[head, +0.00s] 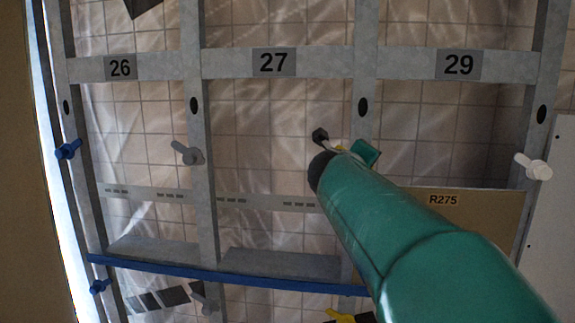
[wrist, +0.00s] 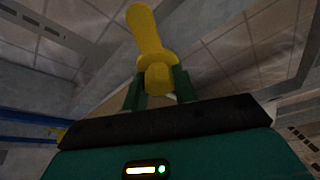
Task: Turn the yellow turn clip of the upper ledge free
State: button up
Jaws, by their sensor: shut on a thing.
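The yellow turn clip (wrist: 146,35) stands up between the two green fingers of my gripper (wrist: 158,88) in the wrist view. The fingers are shut on its hub, and its rounded lever points up and slightly left. In the head view only a small bit of yellow (head: 341,148) shows at my gripper (head: 350,150), beside the post between bays 27 and 29. My green arm hides most of the clip there.
Another yellow clip (head: 341,316) is low on the same post. Grey (head: 187,153), blue (head: 68,149) and white (head: 533,167) clips sit on other posts. A blue ledge (head: 215,281) runs below bays 26 and 27. A tan panel R275 (head: 470,207) stands behind my arm.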

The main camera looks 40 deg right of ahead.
jog(key=o, duration=1)
jog(key=shift+c, duration=0.2)
jog(key=v, duration=1.4)
jog(key=shift+d, duration=0.1)
